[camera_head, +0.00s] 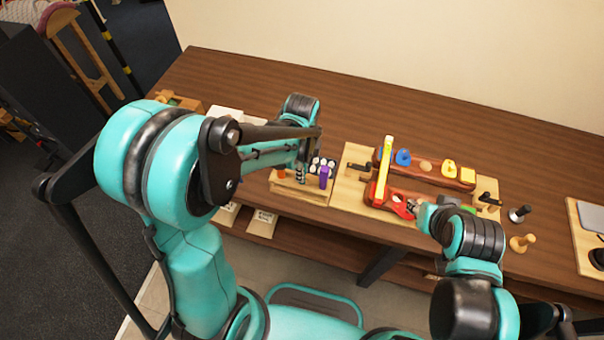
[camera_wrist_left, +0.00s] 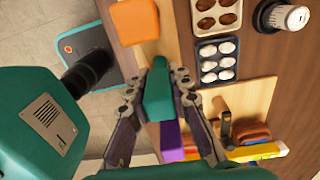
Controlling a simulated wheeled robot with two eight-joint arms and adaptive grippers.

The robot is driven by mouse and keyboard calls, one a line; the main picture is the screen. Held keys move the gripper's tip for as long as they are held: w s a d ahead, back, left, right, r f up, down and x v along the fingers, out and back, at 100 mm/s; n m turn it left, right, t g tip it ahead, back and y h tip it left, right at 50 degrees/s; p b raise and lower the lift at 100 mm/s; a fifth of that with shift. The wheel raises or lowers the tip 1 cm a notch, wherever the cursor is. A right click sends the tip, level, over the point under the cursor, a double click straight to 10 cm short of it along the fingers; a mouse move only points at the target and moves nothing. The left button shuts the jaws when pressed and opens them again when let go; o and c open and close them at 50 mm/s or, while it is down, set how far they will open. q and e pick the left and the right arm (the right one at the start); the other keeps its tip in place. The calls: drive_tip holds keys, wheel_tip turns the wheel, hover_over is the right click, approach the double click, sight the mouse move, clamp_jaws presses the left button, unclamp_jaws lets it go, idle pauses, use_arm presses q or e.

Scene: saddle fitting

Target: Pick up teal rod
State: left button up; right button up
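The teal rod (camera_wrist_left: 158,92) shows in the left wrist view, between the fingers of my left gripper (camera_wrist_left: 161,76). One finger lies on each side, very close to it; I cannot tell whether both press on it. An orange rod (camera_wrist_left: 135,22) and a purple rod (camera_wrist_left: 172,140) stand on either side of it. In the head view my left gripper (camera_head: 300,173) reaches down at the wooden rack (camera_head: 302,193), between the orange rod (camera_head: 281,173) and the purple rod (camera_head: 324,176). The teal rod is hidden there. My right gripper (camera_head: 421,212) is near a red part; its fingers are unclear.
Behind the rack is a dark tray with white round pieces (camera_wrist_left: 217,62). To its right a wooden board (camera_head: 348,188) carries a yellow-and-red bar (camera_head: 383,170) and several coloured pieces. Pegs (camera_head: 521,242) stand farther right. The back of the table (camera_head: 350,100) is clear.

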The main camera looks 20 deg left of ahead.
use_arm(q)
clamp_jaws()
drive_tip(key=shift+r, duration=0.3)
wheel_tip(320, 180, up, 9)
drive_tip(key=p, duration=0.2)
drive_tip(key=shift+f+p, duration=0.1)
drive_tip(key=shift+p, duration=0.25)
drive_tip(key=shift+r, duration=0.3)
drive_tip(key=shift+c, duration=0.3)
unclamp_jaws()
clamp_jaws()
